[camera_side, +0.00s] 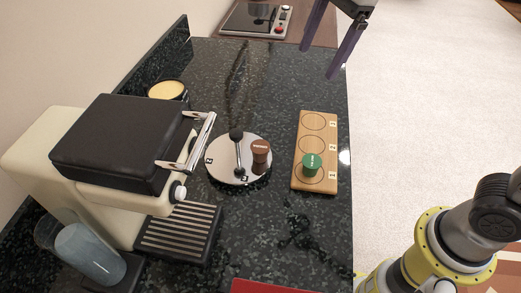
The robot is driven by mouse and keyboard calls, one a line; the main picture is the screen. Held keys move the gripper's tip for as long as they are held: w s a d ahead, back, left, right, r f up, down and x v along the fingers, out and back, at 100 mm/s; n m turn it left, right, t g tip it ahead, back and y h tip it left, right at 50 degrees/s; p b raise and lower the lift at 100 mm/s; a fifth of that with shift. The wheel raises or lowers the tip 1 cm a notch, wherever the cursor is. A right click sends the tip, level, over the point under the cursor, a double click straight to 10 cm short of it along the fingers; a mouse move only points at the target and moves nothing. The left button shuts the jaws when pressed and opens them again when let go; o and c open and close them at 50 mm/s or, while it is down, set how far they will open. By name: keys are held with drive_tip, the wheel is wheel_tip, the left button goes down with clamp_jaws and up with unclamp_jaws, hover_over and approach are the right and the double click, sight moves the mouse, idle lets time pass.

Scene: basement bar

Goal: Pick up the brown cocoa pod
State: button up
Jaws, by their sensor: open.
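The brown cocoa pod (261,148) stands on the right side of a round silver turntable (225,172) in the middle of the counter. A dark knobbed handle (238,152) rises from the disc to the pod's left. My gripper (329,60) is at the top of the picture, to the upper right of the pod and well apart from it. Its two dark purple fingers are spread and nothing is between them.
A wooden board (318,135) with marked circles holds a green pod (311,162) on its nearest circle. A cream coffee machine (120,155) stands at the left, with a tin (168,89) behind it. A red item (265,287) lies at the front. The counter's right edge borders the floor.

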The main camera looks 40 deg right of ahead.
drive_tip(key=w+a+f+g, duration=0.2)
drive_tip(key=w+a+f, duration=0.2)
drive_tip(key=a+f, duration=0.25)
drive_tip(key=n, duration=0.1)
hover_over(260, 146)
drive_tip(key=shift+h, duration=0.3)
drive_tip(key=f, duration=0.5)
drive_tip(key=d+f, duration=0.1)
drive_tip(key=f, duration=0.2)
drive_tip(key=shift+s+f, duration=0.1)
drive_tip(key=shift+a+f, duration=0.2)
drive_tip(key=shift+f, duration=0.85)
drive_tip(key=shift+a+f, duration=0.15)
drive_tip(key=shift+f, duration=0.95)
drive_tip(key=shift+a+f, duration=0.2)
drive_tip(key=shift+f, duration=0.85)
drive_tip(key=shift+c, duration=0.3)
clamp_jaws()
drive_tip(key=shift+r, duration=0.1)
